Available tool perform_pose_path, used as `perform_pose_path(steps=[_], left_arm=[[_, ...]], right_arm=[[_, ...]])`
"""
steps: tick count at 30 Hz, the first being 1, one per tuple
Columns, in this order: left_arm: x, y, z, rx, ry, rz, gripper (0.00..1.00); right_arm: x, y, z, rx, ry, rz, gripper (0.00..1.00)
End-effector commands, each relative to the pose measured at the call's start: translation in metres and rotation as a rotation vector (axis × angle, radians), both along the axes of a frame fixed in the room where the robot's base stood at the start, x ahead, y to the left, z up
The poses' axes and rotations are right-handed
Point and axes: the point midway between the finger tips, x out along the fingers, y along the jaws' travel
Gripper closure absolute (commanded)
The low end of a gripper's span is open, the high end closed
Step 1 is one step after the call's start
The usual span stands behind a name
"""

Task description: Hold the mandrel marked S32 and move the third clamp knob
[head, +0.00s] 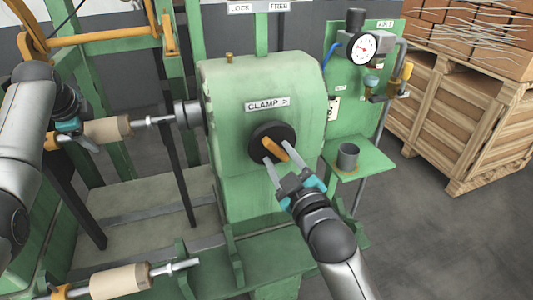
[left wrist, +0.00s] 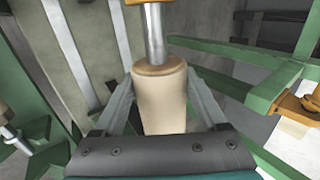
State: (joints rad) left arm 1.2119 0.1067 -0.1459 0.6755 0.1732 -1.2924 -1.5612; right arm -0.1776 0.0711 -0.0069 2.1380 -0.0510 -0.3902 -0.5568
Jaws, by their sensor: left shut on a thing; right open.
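A beige mandrel (head: 107,130) with a metal shaft lies level in front of the chuck (head: 188,112) at the left of the green machine. My left gripper (head: 82,133) is shut on it; the left wrist view shows the mandrel (left wrist: 160,98) between the two fingers. No S32 mark is readable. The clamp knob (head: 261,133) is a black disc with an orange handle (head: 275,149), under the "CLAMP >" label (head: 268,104). My right gripper (head: 287,157) is open, its fingertips on either side of the handle's lower end. Whether they touch it I cannot tell.
A second beige mandrel (head: 120,281) rests low at the front left. A gauge panel (head: 345,75) and a small shelf with a grey cup (head: 348,156) stand right of the machine. A wooden crate (head: 450,120) is at the back right. Floor at right is clear.

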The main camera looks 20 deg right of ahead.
Motion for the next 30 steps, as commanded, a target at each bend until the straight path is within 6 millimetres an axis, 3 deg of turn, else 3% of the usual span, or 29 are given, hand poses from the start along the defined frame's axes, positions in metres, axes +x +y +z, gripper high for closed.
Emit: perform_pose_path(steps=[1, 6, 16, 30], left_arm=[[-0.001, -0.008, -0.003, -0.011, 0.008, -0.011, 1.00], [-0.001, -0.008, -0.003, -0.011, 0.008, -0.011, 1.00], [-0.001, -0.008, -0.003, -0.011, 0.008, -0.011, 1.00], [-0.001, -0.008, -0.003, -0.011, 0.008, -0.011, 1.00]], right_arm=[[0.005, 0.000, 0.000, 0.001, -0.001, 0.001, 0.47], [0.014, 0.000, 0.000, 0.000, 0.000, 0.000, 0.47], [0.015, 0.000, 0.000, 0.000, 0.000, 0.000, 0.49], [0.015, 0.001, 0.000, 0.000, 0.001, 0.001, 1.00]])
